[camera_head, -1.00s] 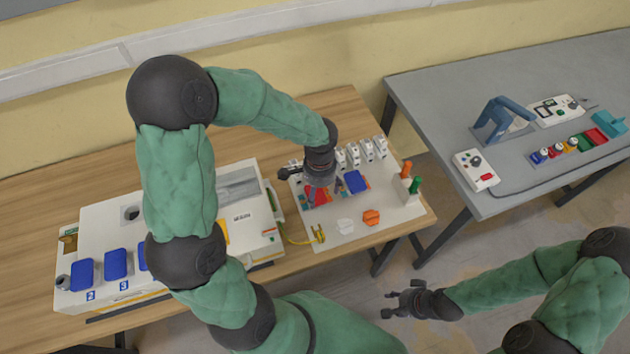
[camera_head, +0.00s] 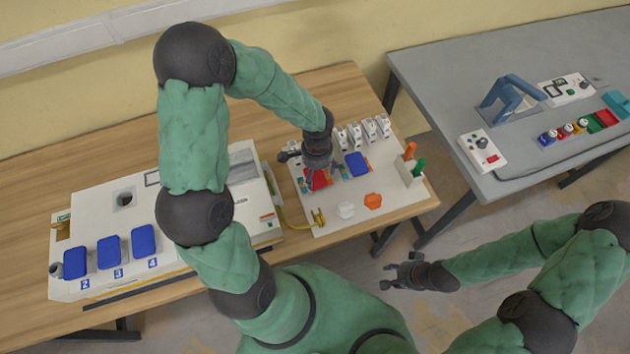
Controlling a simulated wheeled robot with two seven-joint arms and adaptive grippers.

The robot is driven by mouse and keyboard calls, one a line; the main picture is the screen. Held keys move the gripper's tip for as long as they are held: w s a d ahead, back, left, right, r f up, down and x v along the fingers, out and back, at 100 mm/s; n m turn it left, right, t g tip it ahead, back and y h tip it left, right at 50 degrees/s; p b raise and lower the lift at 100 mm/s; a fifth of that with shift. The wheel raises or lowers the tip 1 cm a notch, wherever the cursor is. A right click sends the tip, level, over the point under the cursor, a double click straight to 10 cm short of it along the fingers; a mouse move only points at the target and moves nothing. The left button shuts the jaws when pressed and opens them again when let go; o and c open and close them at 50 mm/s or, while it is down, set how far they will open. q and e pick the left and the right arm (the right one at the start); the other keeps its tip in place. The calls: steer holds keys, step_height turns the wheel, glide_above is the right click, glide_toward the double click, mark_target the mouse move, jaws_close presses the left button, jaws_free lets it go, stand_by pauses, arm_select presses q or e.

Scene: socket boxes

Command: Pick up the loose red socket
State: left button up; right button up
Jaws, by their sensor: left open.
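The loose red socket (camera_head: 318,181) lies on the white board (camera_head: 330,218) on the wooden table. My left gripper (camera_head: 317,172) points down over it from above and partly hides it. Its fingers are open, and I cannot tell whether they touch the socket. A blue socket (camera_head: 356,164) sits just to the right of the gripper on the same board. My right gripper (camera_head: 392,275) hangs over the floor in front of the table, away from the board; its fingers look apart.
A white box with blue sockets (camera_head: 109,252) stands on the left. White breakers (camera_head: 368,130) line the board's back. An orange piece (camera_head: 373,201), a white piece (camera_head: 346,210) and a holder with orange and green handles (camera_head: 411,172) are nearby. A grey table (camera_head: 440,80) stands right.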

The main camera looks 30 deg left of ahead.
arm_select(q)
step_height(320, 180, down, 3)
steer(key=shift+w+a+r+b, duration=0.1)
steer(key=shift+b, duration=0.2)
steer(key=c, duration=1.3)
